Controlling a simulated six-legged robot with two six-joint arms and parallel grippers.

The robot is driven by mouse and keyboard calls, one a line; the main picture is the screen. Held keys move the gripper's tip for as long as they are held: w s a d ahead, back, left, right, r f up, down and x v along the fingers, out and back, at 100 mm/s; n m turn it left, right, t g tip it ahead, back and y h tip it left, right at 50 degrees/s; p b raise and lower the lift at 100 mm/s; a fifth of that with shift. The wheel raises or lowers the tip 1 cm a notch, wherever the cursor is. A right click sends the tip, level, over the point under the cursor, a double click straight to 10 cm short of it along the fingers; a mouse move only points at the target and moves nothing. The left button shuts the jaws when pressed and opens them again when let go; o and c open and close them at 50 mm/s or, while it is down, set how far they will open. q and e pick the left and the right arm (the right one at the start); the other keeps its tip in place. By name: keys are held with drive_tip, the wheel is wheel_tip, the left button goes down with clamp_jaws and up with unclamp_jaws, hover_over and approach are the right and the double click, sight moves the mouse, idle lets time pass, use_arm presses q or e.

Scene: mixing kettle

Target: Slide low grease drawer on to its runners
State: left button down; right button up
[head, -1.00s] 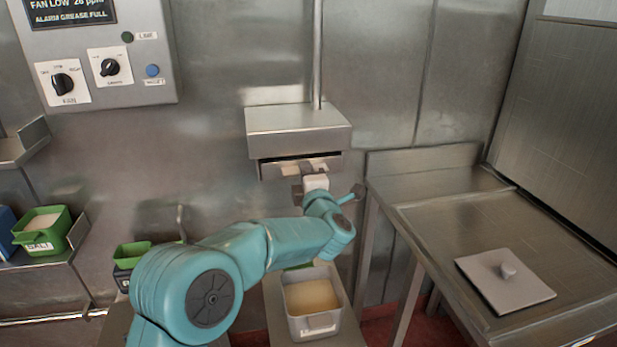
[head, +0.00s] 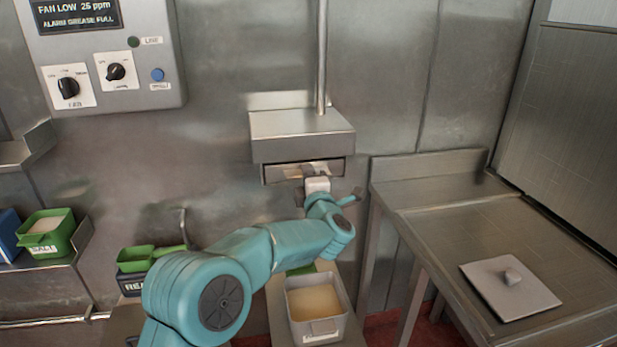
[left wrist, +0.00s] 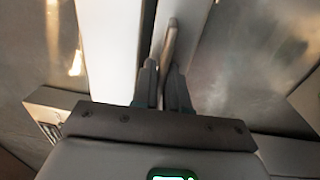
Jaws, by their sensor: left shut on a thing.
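The low grease drawer (head: 277,173) is a shallow metal tray at the mouth of the metal housing (head: 300,134), its front lying just under the housing's front edge. My left gripper (head: 317,172) is at the drawer's front, reaching up from below. In the left wrist view, its two dark fingers (left wrist: 162,88) are shut on a thin upright metal piece, the drawer's handle (left wrist: 171,42). The runners are hidden inside the housing, so I cannot tell how the drawer sits on them. My right gripper is not in view.
A metal pan of pale stuff (head: 330,334) stands below my left arm. A steel table (head: 440,225) with a square lid (head: 510,287) is at the right.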

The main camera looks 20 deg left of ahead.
use_arm(q)
drive_tip(key=shift+r, duration=0.1)
idle(0.3)
drive_tip(key=c, duration=1.1)
unclamp_jaws()
drive_tip(key=o, duration=0.5)
drive_tip(key=shift+s, duration=0.1)
drive_tip(key=b+v, duration=0.5)
drive_tip(key=v, duration=0.2)
